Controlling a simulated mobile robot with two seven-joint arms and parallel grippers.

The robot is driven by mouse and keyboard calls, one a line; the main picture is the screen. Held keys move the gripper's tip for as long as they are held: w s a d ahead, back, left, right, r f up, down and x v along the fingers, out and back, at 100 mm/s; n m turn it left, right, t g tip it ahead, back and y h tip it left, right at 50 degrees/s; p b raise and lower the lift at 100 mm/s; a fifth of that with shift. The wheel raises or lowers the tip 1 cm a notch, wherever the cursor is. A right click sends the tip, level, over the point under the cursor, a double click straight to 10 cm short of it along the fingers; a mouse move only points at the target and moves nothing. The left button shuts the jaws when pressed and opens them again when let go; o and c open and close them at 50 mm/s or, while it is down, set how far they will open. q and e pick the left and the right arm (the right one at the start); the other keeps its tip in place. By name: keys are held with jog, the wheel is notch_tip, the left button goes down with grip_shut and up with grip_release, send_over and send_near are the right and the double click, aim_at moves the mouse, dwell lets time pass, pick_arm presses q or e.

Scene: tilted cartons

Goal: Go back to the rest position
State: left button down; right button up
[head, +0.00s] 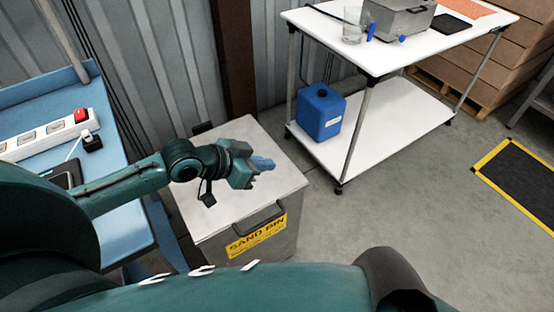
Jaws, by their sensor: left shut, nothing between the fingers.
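My left gripper (262,164) shows in the head view at the end of my left arm, which comes in from the left. It is shut and empty, above the lid of the grey sand bin (283,190). I cannot tell how far above the lid it is. My right gripper is not in view.
A blue bench (125,206) with a white power strip (42,135) stands at the left. A white two-shelf trolley (400,113) holds a blue canister (321,111) and a glass (353,25). Cartons (460,76) are stacked behind.

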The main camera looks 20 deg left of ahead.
pick_arm(q)
jog(key=shift+s+d+v, duration=0.15)
jog(key=shift+v, duration=0.65)
jog(key=shift+s+d+v, duration=0.1)
jog(key=shift+d+v, duration=0.05)
jog(key=shift+v, duration=0.6)
jog(key=s+d+f+n+t+y, duration=0.2)
jog(key=s+d+f+n+y, duration=0.2)
jog(key=s+f, duration=0.8)
notch_tip(320, 180, down, 2)
jog(key=shift+d+f, duration=0.1)
jog(key=shift+d, duration=0.45)
